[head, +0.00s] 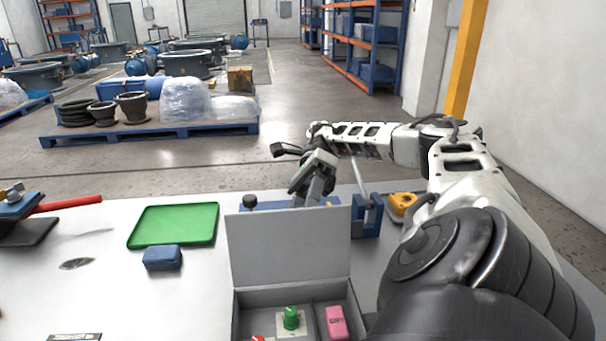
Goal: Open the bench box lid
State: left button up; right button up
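The grey bench box (296,293) stands at the front of the white bench. Its lid (290,246) stands up at the box's back edge, roughly upright, and the inside shows. A green knob on a pale base (291,319), a pink block (336,322) and part of a red item are inside. My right arm reaches in from the right, and my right gripper (312,188) points down just behind the lid's top edge. The lid hides part of what is behind it, and I cannot tell whether the gripper's fingers are apart or touch the lid. My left gripper is out of view.
A green tray (174,225) and a blue block (162,257) lie left of the box. A blue clamp-like fixture (366,216) and a yellow item (402,204) sit to the right. A red handle (66,204) is at far left. The bench's left middle is mostly clear.

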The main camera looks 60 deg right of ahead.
jog(key=s+a+r, duration=0.1)
jog(key=r, duration=0.1)
jog(key=a+r, duration=0.1)
jog(key=r, duration=0.2)
jog(key=s+a+r+p, duration=0.1)
jog(key=r, duration=0.2)
jog(key=shift+s+a, duration=0.3)
jog(key=shift+a, duration=0.05)
pick_arm(q)
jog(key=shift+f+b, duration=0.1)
jog(key=shift+b, duration=0.95)
pick_arm(e)
jog(key=s+a+r, duration=0.5)
jog(key=a, duration=0.3)
